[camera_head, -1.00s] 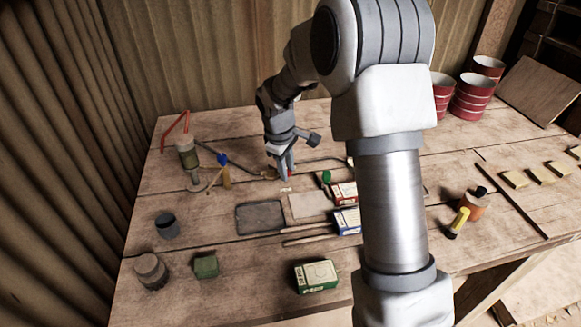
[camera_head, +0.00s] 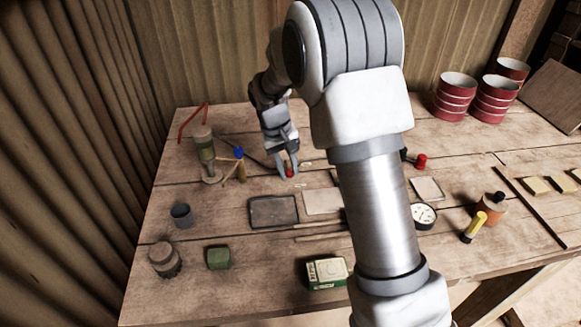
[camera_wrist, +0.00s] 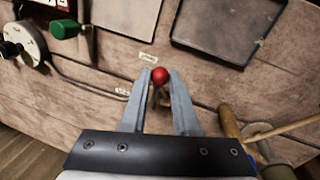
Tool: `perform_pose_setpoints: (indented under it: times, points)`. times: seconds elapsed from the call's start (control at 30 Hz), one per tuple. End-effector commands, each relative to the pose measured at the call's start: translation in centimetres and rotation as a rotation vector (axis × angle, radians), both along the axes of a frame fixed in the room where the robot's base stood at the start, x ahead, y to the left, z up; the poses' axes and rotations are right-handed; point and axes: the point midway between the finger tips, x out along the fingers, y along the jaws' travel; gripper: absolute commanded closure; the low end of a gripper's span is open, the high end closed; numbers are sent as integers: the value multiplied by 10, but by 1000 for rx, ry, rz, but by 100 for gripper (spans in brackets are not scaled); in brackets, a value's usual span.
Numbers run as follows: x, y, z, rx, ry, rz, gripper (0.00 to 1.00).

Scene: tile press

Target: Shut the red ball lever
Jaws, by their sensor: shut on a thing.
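The red ball (camera_wrist: 160,75) of the lever sits between my two fingers in the wrist view. A short brownish stem shows below it. In the head view the ball (camera_head: 290,173) is a small red spot between my fingertips. My gripper (camera_head: 288,174) reaches down to the far part of the bench and is shut on the ball; it also shows in the wrist view (camera_wrist: 160,80). A small pale label (camera_wrist: 148,57) lies just beyond the ball. Another label (camera_wrist: 122,91) is to the left. The lever's base is mostly hidden.
A dark tray (camera_head: 273,223) lies in front of my gripper. A blue-topped post (camera_head: 239,153) and a green-bodied column (camera_head: 206,152) stand to its left. A green knob (camera_wrist: 65,28) and white dial (camera_wrist: 25,45) show in the wrist view. My arm hides the bench middle.

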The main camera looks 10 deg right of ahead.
Motion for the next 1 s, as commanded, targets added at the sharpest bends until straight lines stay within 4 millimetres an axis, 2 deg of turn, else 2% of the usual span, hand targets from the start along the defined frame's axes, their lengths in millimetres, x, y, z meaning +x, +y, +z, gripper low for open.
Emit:
perform_pose_setpoints:
  times: [0.47,0.5,0.63,1.0]
  points:
    - [0,2,0,2,0,-12,100]
    - [0,2,0,2,0,-12,66]
    - [0,2,0,2,0,-11,42]
    - [0,2,4,1,-2,-11,42]
